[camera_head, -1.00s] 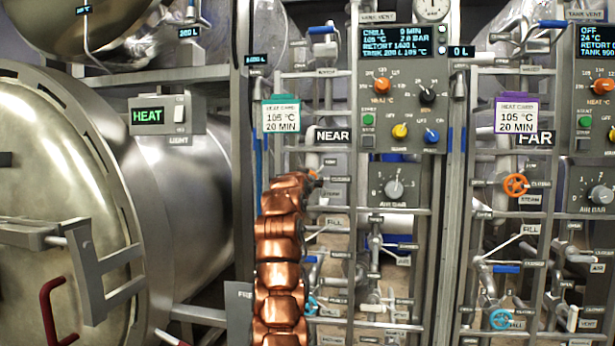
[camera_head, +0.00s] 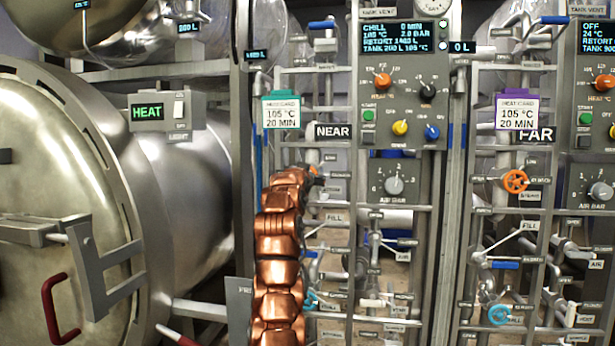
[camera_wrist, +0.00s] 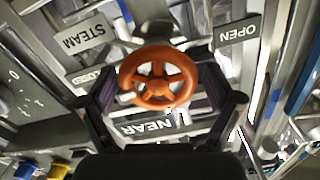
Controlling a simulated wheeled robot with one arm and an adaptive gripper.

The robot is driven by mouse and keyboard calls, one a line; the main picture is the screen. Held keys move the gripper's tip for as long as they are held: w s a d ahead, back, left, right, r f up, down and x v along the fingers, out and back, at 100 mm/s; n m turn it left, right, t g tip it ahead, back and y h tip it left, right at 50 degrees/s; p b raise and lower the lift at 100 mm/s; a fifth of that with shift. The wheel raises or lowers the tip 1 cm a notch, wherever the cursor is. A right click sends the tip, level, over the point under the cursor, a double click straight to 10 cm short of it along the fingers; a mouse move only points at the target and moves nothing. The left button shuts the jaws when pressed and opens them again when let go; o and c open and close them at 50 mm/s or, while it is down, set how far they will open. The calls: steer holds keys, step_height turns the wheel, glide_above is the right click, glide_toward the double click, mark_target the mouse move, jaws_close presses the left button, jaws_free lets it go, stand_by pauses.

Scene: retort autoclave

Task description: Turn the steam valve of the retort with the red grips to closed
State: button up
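The steam valve is an orange spoked handwheel (camera_wrist: 158,78) in the wrist view, with a STEAM plate at its upper left and an OPEN plate at its upper right. The picture there is upside down for the NEAR sign below it. My gripper (camera_wrist: 160,98) has its two dark fingers spread on either side of the wheel, close to the rim; firm contact does not show. In the head view only a small orange bit of this wheel (camera_head: 314,171) shows beside my copper arm, which hides the gripper. The retort with the red grip (camera_head: 56,309) stands at the left.
The NEAR control panel (camera_head: 400,75) is above right of my arm, reading CHILL and 2.0 BAR. The FAR rack at right has its own orange wheel (camera_head: 515,181). Pipes, lever handles and a blue wheel (camera_head: 310,300) crowd the rack around my arm.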

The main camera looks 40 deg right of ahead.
stand_by(0.4)
steer(key=v, duration=1.2)
stand_by(1.0)
